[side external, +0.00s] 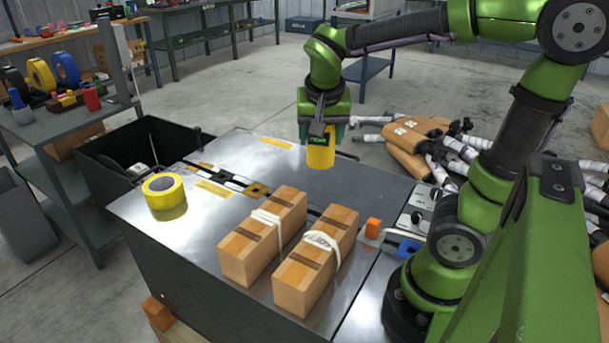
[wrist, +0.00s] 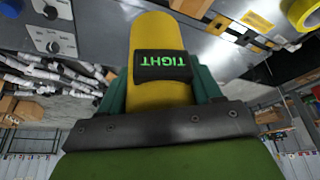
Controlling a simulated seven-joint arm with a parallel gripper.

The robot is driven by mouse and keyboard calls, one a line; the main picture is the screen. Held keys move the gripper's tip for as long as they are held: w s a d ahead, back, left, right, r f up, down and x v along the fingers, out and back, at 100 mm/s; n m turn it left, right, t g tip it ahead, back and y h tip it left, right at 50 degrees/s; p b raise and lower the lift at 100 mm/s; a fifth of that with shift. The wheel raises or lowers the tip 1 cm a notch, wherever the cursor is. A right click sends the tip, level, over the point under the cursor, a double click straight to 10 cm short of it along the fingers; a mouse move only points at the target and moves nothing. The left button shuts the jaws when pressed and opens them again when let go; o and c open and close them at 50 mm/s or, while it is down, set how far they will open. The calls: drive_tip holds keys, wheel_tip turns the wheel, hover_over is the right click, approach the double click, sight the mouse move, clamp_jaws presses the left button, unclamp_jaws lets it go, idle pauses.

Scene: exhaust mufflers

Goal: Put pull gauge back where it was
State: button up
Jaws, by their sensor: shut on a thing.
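The pull gauge (side external: 321,155) is a yellow cylinder held upright over the far part of the metal table (side external: 340,185). I cannot tell whether its lower end touches the table. In the wrist view the gauge (wrist: 155,35) has a black display with green "TIGHT" lettering, upside down in that picture. My gripper (side external: 322,137) is shut on the gauge, with its green fingers on either side; the gripper also shows in the wrist view (wrist: 162,92). The gauge's upper end is hidden by the gripper in the side view.
A yellow tape roll (side external: 166,207) is at the left. A black bin (side external: 100,185) adjoins the table. The table near the gauge is clear.

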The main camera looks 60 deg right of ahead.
drive_tip(key=w+d+m+g, duration=0.1)
drive_tip(key=w+d+m, duration=0.2)
drive_tip(key=d, duration=0.4)
wheel_tip(320, 180, down, 14)
drive_tip(key=shift+h, duration=0.3)
drive_tip(key=shift+w+d+f, duration=0.95)
drive_tip(key=shift+w+d, duration=0.4)
drive_tip(key=shift+w, duration=0.95)
drive_tip(key=shift+w+d+f, duration=0.9)
drive_tip(key=shift+w+d, duration=0.45)
drive_tip(key=shift+w, duration=0.95)
drive_tip(key=shift+w+d+f, duration=0.95)
drive_tip(key=shift+w+d, duration=0.4)
drive_tip(key=shift+w, duration=0.95)
drive_tip(key=shift+f, duration=0.1)
drive_tip(key=o, duration=1.2)
